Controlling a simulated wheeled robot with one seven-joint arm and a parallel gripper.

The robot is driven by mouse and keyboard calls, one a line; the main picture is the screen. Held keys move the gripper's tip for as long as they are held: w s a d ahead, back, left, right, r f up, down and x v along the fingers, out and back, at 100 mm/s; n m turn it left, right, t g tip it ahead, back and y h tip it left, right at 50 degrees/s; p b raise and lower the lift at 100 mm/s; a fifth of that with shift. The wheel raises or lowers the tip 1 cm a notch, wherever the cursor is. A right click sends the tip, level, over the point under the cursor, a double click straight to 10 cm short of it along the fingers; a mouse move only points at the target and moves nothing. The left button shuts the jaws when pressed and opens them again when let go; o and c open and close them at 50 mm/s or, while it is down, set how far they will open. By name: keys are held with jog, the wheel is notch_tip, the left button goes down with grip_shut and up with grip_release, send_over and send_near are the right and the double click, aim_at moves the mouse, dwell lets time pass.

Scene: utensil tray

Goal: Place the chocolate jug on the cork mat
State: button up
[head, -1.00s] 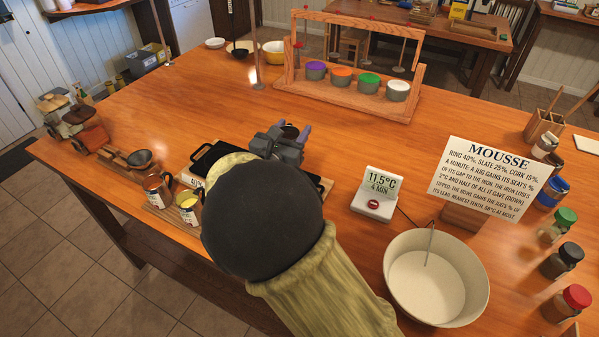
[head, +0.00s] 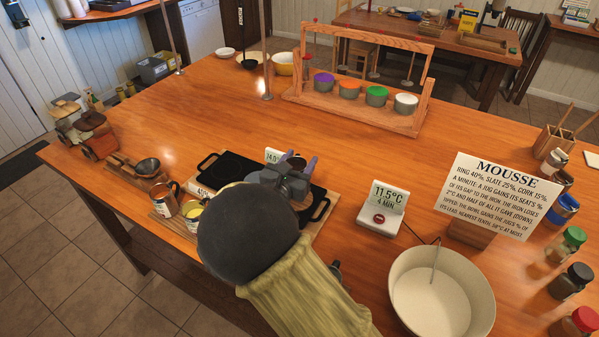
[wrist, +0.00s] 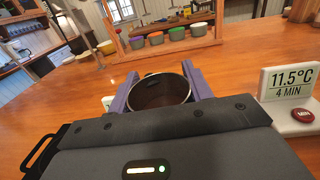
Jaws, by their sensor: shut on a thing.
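My gripper (head: 291,166) is shut on a round jug (head: 297,161) with a dark inside, above the far right part of the black tray. In the wrist view the jug (wrist: 160,92) sits upright between the purple fingers; its contents are not clear. My arm hides part of the black tray (head: 228,172) and the area in front.
A display reading 11.5°C, 4 MIN (head: 384,205) stands to the right of my gripper, with a large white bowl (head: 441,290) nearer. A small display (head: 273,156) is just behind the gripper. A wooden rack (head: 355,105) stands at the back; the table between is clear.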

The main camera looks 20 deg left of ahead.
jog(key=shift+w+f, duration=0.1)
jog(key=shift+f, duration=1.75)
jog(key=shift+f, duration=0.1)
jog(key=o, duration=1.1)
jog(key=s+b, duration=0.2)
jog(key=s, duration=1)
